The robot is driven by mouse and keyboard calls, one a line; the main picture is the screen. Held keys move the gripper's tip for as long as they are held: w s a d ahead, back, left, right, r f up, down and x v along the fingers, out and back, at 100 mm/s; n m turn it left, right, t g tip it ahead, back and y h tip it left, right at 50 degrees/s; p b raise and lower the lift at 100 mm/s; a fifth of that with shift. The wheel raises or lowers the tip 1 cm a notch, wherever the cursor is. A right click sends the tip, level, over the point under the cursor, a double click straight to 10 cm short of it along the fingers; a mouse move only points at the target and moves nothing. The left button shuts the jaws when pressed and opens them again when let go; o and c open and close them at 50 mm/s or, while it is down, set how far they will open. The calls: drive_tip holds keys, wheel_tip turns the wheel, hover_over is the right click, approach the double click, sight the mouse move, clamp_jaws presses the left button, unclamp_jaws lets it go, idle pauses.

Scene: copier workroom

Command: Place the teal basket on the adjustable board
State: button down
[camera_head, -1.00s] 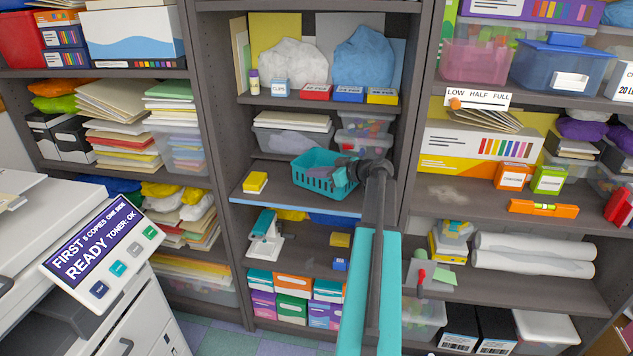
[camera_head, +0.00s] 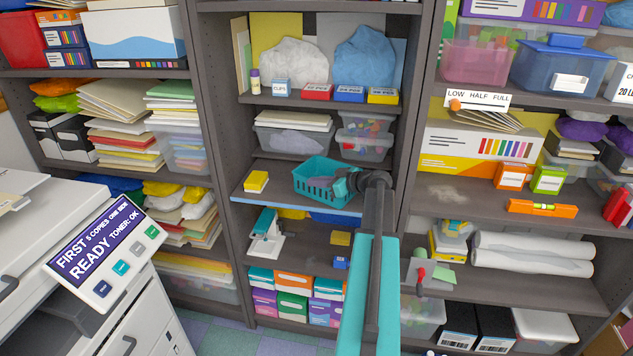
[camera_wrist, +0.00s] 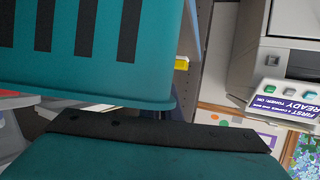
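The teal basket (camera_head: 316,186) has slotted sides and looks a little tilted in the head view. It is at the right part of the middle bay's blue-edged board (camera_head: 283,199), which looks like the adjustable board. Its lower front corner overlaps the blue edge in the picture; I cannot tell whether it touches the board. My gripper (camera_head: 347,184) is at the basket's right side and appears shut on its wall; the fingertips are partly hidden. The basket's slotted wall (camera_wrist: 155,50) fills the upper left of the wrist view.
A yellow box (camera_head: 256,181) sits on the board's left part, with bare board between it and the basket. Clear bins (camera_head: 366,137) stand on the shelf behind and above. A stapler (camera_head: 266,235) is below. A copier (camera_head: 100,262) stands at left.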

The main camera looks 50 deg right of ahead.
drive_tip(key=shift+f+b, duration=0.2)
drive_tip(key=shift+b, duration=0.1)
drive_tip(key=c, duration=2)
unclamp_jaws()
drive_tip(key=shift+r+p, duration=0.25)
drive_tip(key=shift+p, duration=0.15)
drive_tip(key=b+v, duration=0.3)
drive_tip(key=v, duration=0.9)
drive_tip(key=shift+b, duration=0.4)
drive_tip(key=shift+w, duration=0.1)
